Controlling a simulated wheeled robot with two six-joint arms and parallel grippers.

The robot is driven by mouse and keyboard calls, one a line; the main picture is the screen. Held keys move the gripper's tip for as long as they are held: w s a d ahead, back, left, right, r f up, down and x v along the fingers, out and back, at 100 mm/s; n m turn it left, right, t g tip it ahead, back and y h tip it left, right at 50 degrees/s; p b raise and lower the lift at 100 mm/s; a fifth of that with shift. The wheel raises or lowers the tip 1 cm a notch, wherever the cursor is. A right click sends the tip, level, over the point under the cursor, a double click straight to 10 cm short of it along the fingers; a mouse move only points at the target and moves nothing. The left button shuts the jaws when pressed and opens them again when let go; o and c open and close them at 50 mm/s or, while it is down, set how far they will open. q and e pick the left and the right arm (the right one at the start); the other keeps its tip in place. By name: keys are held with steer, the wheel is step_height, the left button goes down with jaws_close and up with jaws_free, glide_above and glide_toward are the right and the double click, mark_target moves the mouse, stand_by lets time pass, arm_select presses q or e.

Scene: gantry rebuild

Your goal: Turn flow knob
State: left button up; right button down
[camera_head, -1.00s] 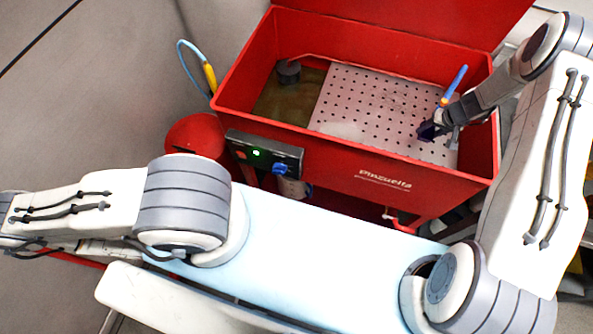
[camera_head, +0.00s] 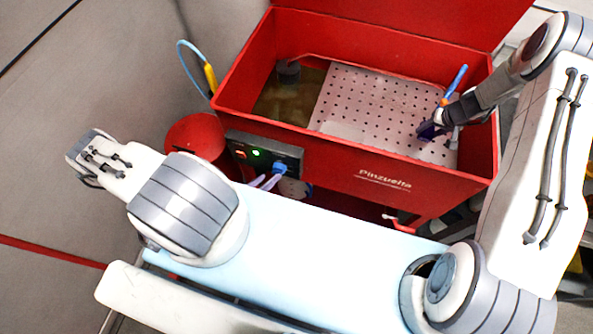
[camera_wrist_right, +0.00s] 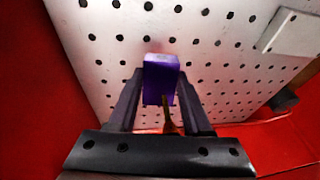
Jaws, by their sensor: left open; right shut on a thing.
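The blue flow knob (camera_head: 280,168) sits on the dark control panel (camera_head: 250,150) on the red tank's front, right of a green light. My left gripper (camera_head: 269,182) is at the panel. Its pale purple fingers are open close to the knob, from below left. I cannot tell whether they touch it. My right gripper (camera_head: 432,128) is inside the tank, low over the perforated plate. In the right wrist view, my right gripper (camera_wrist_right: 160,105) is shut on a purple block (camera_wrist_right: 161,75).
The red tank (camera_head: 330,150) has raised walls and an open lid. The perforated plate (camera_head: 360,105) covers much of the tank. A red drum (camera_head: 196,136) stands left of the panel, below a blue hose (camera_head: 182,58).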

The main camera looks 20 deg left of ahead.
mark_target(277, 171)
arm_select(q)
steer(key=shift+x, duration=1.9)
jaws_close()
